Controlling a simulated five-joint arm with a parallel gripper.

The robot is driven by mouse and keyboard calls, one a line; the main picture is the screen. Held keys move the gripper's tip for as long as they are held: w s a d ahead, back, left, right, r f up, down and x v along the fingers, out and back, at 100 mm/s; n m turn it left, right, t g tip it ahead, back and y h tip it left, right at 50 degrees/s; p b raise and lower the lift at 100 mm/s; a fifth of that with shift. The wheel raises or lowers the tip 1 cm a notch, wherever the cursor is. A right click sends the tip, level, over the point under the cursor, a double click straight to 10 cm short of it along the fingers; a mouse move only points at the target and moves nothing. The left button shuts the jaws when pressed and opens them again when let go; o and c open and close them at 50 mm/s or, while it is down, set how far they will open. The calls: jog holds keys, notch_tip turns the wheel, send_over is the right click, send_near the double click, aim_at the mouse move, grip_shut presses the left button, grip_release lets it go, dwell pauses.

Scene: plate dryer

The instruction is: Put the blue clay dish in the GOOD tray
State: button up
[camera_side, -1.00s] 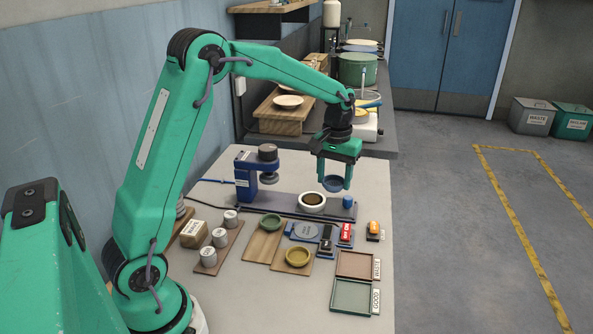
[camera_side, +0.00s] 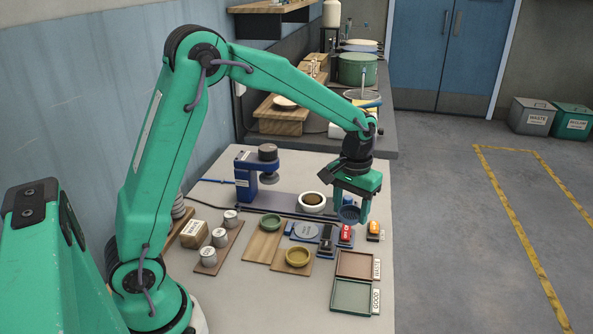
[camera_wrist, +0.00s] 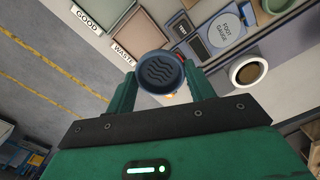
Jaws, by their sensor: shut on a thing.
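The blue clay dish (camera_side: 349,213) is held between the fingers of my gripper (camera_side: 350,208), above the table. In the wrist view the dish (camera_wrist: 160,72) shows its round face with wavy dark lines, with a finger of my gripper (camera_wrist: 160,88) on each side. The green GOOD tray (camera_side: 351,296) lies at the front right of the table, empty, below and in front of my gripper in the side view. In the wrist view the GOOD tray (camera_wrist: 105,10) shows at the top left.
The brown reject tray (camera_side: 357,264) lies directly behind the GOOD tray, marked WASTE in the wrist view. A foot gauge (camera_side: 305,231), a white ring (camera_side: 312,201), a green dish (camera_side: 270,222) and a yellow dish (camera_side: 298,256) stand to the left.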

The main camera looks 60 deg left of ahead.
jog(key=s+d+f+m, duration=0.3)
jog(key=s+d, duration=0.4)
jog(key=d, duration=0.4)
jog(key=shift+f+m, duration=0.2)
jog(key=shift+m, duration=0.1)
jog(key=shift+f, duration=0.15)
send_over(352, 297)
jog(key=shift+f, duration=3.25)
jog(key=shift+f, duration=0.6)
jog(key=o, duration=1.1)
jog(key=shift+r, duration=0.1)
notch_tip(352, 297, up, 8)
jog(key=shift+f, duration=0.15)
